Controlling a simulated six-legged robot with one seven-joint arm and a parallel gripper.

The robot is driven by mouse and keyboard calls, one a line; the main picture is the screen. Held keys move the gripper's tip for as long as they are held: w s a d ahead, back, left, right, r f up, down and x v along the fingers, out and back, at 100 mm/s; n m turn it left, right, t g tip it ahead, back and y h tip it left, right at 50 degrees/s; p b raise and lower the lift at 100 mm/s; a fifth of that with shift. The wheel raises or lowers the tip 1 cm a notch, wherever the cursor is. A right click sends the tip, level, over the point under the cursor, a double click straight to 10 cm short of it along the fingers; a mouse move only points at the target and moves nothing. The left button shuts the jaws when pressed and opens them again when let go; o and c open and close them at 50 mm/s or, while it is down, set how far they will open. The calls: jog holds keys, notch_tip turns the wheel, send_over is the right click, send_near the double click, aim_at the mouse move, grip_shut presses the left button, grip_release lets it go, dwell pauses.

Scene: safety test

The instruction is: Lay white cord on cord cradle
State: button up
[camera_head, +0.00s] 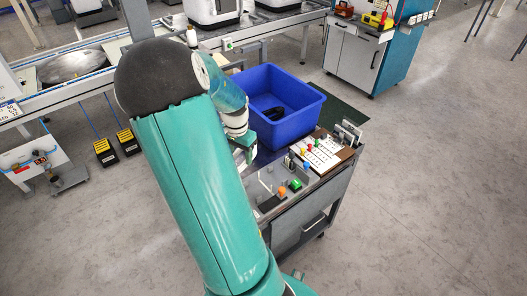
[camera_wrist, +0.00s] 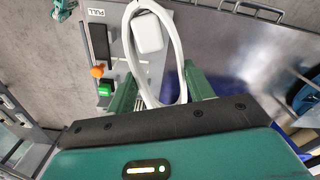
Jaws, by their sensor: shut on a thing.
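The white cord (camera_wrist: 178,50) shows in the wrist view as a tall loop between the two green fingers of my gripper (camera_wrist: 160,76). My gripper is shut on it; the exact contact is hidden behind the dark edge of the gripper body. The loop passes around or in front of a white block (camera_wrist: 148,33) on a grey panel; I cannot tell whether they touch. In the head view my gripper (camera_head: 244,150) is above the left side of the cart, and the cord cannot be made out. I cannot pick out the cord cradle with certainty in either view.
The panel carries an orange knob (camera_wrist: 97,71), a green button (camera_wrist: 105,89) and a PULL label (camera_wrist: 96,12). A board with coloured parts (camera_head: 320,153) lies at the cart's right.

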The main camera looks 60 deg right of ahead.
jog(key=s+d+r+m, duration=0.2)
jog(key=s+d+m, duration=0.15)
jog(key=s, duration=0.45)
jog(key=shift+m, duration=0.35)
jog(key=shift+w+a+f, duration=0.1)
jog(key=shift+a+f, duration=0.05)
jog(key=shift+f, duration=2.1)
jog(key=shift+a+f, duration=0.15)
jog(key=shift+f, duration=2.1)
jog(key=shift+w+a+f, duration=0.1)
jog(key=shift+a+f, duration=0.05)
jog(key=shift+f, duration=2.1)
jog(key=o, duration=1.1)
jog(key=shift+o, duration=0.2)
notch_tip(320, 180, up, 14)
jog(key=shift+f, duration=0.1)
